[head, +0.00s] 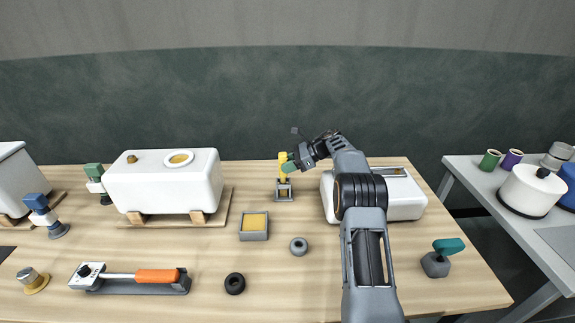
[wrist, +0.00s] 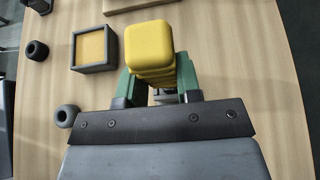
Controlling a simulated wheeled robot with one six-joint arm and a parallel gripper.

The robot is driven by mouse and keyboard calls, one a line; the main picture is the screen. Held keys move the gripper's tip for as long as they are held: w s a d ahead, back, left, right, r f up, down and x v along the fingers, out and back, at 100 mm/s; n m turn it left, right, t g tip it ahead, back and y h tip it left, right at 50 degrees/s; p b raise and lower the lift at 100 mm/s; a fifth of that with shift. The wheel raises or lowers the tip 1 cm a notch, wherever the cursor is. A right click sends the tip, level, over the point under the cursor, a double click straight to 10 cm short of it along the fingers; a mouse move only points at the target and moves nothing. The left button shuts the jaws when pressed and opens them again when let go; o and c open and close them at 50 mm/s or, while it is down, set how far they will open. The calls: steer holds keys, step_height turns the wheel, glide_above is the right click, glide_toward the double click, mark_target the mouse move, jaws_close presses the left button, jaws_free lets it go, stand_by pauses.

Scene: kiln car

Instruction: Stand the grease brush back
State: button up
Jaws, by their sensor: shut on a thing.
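The grease brush (head: 282,161), as I take the yellow-handled thing to be, is upright in my gripper (head: 289,166) toward the back middle of the table. Its yellow handle (wrist: 150,42) fills the space between the green fingers of my gripper (wrist: 157,78) in the wrist view. My gripper is shut on it. A small grey square holder (head: 284,195) stands directly below the brush in the head view. I cannot tell whether the brush's lower end is inside the holder or just above it; the gripper and handle hide that in the wrist view.
A grey tray with a yellow pad (head: 254,225) stands front-left of the holder, with dark rings (head: 298,246) nearby. A white tank (head: 162,182) on wooden supports is to the left. Another white tank (head: 405,200) stands right, behind my arm. An orange-handled tool (head: 155,276) lies front left.

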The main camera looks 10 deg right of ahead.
steer(key=o, duration=1.1)
steer(key=shift+d, duration=0.1)
steer(key=shift+p+v, duration=1.4)
steer(key=shift+v, duration=2.45)
steer(key=shift+d+r, duration=0.1)
steer(key=shift+r, duration=0.05)
